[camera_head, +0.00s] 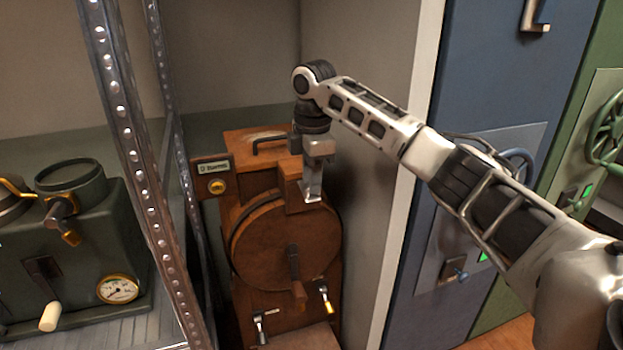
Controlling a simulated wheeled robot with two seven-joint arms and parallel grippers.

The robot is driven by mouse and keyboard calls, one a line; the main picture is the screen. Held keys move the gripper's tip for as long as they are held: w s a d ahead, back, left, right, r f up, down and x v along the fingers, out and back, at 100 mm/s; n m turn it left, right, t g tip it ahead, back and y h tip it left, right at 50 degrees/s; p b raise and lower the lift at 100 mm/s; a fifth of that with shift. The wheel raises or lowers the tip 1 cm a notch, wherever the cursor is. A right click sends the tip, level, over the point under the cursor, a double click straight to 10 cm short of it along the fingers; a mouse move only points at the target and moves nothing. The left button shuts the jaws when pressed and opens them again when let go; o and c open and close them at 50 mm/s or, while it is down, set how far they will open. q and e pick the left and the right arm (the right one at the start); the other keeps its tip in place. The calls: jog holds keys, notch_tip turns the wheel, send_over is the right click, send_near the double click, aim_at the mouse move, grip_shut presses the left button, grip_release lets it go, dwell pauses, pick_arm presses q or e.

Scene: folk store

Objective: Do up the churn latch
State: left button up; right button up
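The wooden churn (285,245) stands in the middle, with a round drum front and a crank (297,275) on it. A dark handle (270,142) sits on its top. Two small metal levers show low on the front, one at left (260,328) and one with a yellow part at right (325,298); I cannot tell whether either is the latch. My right gripper (312,192) points down at the churn's upper right front edge, over the wooden block there. Its fingers overlap in view, so their gap is hidden, as is any contact. My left gripper is out of view.
A perforated metal post (130,130) stands left of the churn. A dark green machine (75,250) with a gauge (118,289) lies beyond it. A white-edged wall is close on the right, then blue (490,90) and green cabinets.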

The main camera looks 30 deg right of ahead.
jog(key=shift+f, duration=0.4)
grip_shut()
